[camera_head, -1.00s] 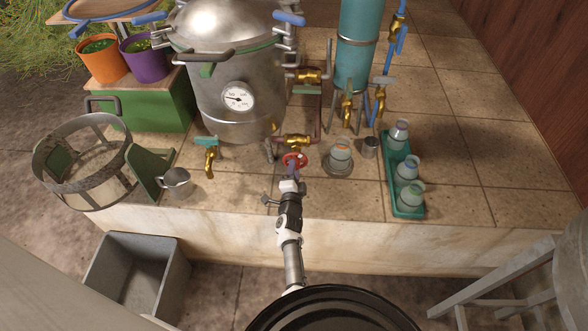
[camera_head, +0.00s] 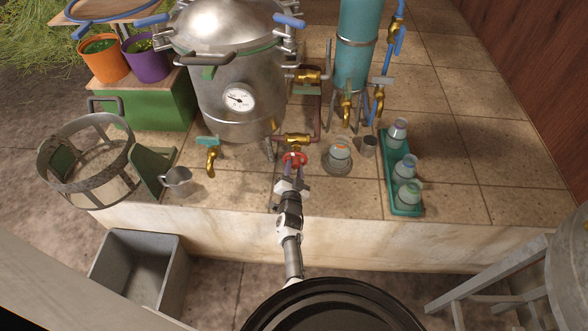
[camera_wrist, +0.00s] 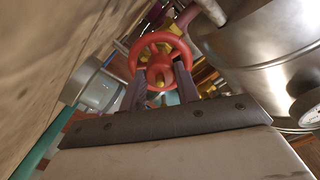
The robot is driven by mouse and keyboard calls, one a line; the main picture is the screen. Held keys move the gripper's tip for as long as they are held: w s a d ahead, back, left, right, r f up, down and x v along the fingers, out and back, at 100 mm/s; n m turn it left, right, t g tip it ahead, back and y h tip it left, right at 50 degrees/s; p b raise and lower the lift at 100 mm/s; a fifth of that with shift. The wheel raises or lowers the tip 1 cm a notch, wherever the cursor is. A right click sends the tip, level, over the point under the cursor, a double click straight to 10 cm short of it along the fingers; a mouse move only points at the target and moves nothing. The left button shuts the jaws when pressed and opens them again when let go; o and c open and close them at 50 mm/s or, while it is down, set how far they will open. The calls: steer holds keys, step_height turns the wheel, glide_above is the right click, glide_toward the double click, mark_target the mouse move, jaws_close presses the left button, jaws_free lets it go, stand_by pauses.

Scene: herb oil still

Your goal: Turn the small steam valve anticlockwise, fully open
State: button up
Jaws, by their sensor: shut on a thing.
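The small steam valve has a red handwheel (camera_head: 294,160) on a brass body (camera_head: 297,139), low at the front of the steel still (camera_head: 238,75). The exact contact at the fingertips is partly hidden by the rim.
A brass tap (camera_head: 212,158) and a metal cup (camera_head: 177,180) stand to the left. A jar (camera_head: 340,152) on a round base and a green tray (camera_head: 405,211) with jars stand to the right. A grey bin (camera_head: 135,268) is below the ledge.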

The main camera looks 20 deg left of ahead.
steer(key=shift+r, duration=0.15)
steer(key=o, duration=1)
steer(key=shift+c, duration=0.2)
steer(key=v, duration=1.3)
steer(key=shift+s+p, duration=0.35)
steer(key=shift+p, duration=0.1)
steer(key=shift+d, duration=0.1)
